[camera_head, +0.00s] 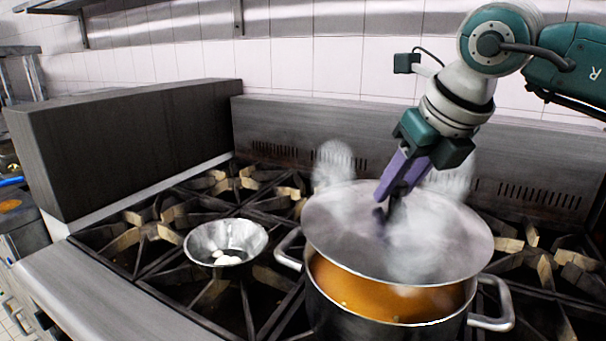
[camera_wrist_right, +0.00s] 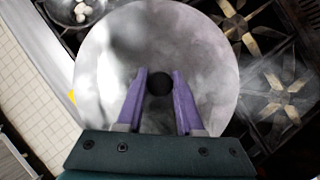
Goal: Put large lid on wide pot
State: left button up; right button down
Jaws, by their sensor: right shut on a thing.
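The wide pot (camera_head: 342,318) is a large metal pot with two side handles and orange liquid inside, standing on the stove. The large lid (camera_head: 340,225) is a round grey metal disc over the pot's back part, tilted, with the liquid showing below its front edge. My right gripper (camera_head: 388,205) is shut on the lid's dark knob. In the right wrist view the purple fingers (camera_wrist_right: 159,88) stand on either side of the black knob, and the lid (camera_wrist_right: 110,50) fills the middle. Steam partly blurs the lid. My left gripper is not in view.
A small metal bowl (camera_head: 203,240) with white eggs-like pieces sits on the burner grates left of the pot. A dark upright panel (camera_head: 120,145) stands at the left. The stove's back wall (camera_head: 290,120) rises behind the pot.

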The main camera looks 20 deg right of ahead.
aim_at(400, 208)
notch_tip(400, 208, down, 4)
jog(key=b, duration=0.3)
jog(key=shift+f, duration=0.15)
jog(key=shift+f+b, duration=0.4)
jog(key=shift+f+b, duration=0.4)
jog(key=shift+b, duration=0.15)
dwell(0.6)
grip_release()
dwell(0.8)
jog(key=shift+r+p, duration=2.9)
jog(key=shift+r, duration=1.15)
